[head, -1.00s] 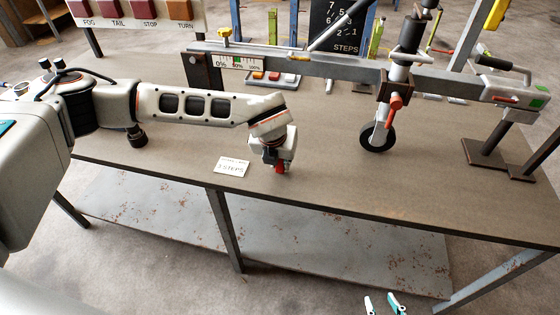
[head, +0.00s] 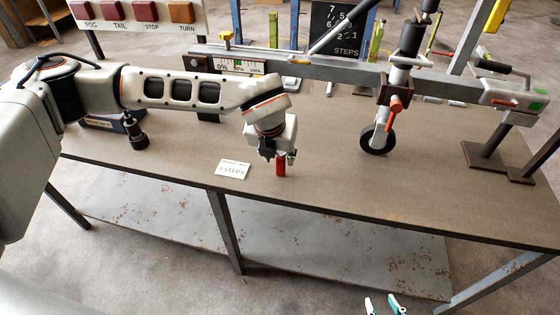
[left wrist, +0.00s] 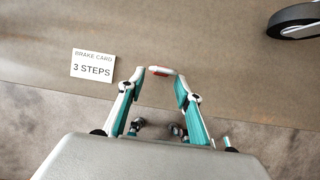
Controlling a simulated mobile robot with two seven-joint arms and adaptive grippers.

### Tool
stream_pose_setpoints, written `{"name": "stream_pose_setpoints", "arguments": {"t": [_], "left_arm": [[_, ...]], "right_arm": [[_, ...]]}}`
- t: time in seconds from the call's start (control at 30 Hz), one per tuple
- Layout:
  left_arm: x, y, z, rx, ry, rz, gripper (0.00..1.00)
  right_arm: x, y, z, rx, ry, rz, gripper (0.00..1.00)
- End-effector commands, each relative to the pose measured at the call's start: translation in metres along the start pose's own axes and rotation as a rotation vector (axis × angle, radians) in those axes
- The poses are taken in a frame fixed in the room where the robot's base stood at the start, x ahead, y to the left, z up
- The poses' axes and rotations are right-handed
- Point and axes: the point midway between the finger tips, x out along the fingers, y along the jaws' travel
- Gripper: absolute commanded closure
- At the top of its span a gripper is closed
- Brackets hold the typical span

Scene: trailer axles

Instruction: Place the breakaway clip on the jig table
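The breakaway clip, a small red piece (head: 280,166), is upright at the tips of my left gripper (head: 279,157), low over the near part of the brown table top (head: 330,185). I cannot tell whether its lower end touches the surface. My right gripper (head: 382,303) shows only as two teal and white fingertips at the bottom edge, apart and empty, away from the table.
A white card reading 3 STEPS (head: 233,169) lies left of the clip. A jockey wheel (head: 377,139) stands to the right under a long grey beam (head: 330,72). Posts on a dark base (head: 484,158) stand at far right. The table around the clip is clear.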

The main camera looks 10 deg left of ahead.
Motion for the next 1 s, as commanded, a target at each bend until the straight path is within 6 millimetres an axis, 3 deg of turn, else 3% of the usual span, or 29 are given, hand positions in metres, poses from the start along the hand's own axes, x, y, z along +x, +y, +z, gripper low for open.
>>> {"name": "stream_pose_setpoints", "arguments": {"t": [0.2, 0.4, 1.0], "left_arm": [[-0.04, 0.0, 0.001, 0.0, -0.002, 0.0, 0.66], [-0.057, 0.0, 0.0, 0.0, 0.001, 0.001, 0.66], [-0.058, -0.006, -0.005, 0.011, 0.012, -0.017, 0.66]], "right_arm": [[-0.001, -0.001, 0.001, 0.001, -0.004, -0.002, 0.65], [-0.001, -0.001, 0.001, 0.001, -0.004, -0.003, 0.65], [-0.002, -0.001, -0.003, 0.001, 0.003, -0.002, 0.65]]}}
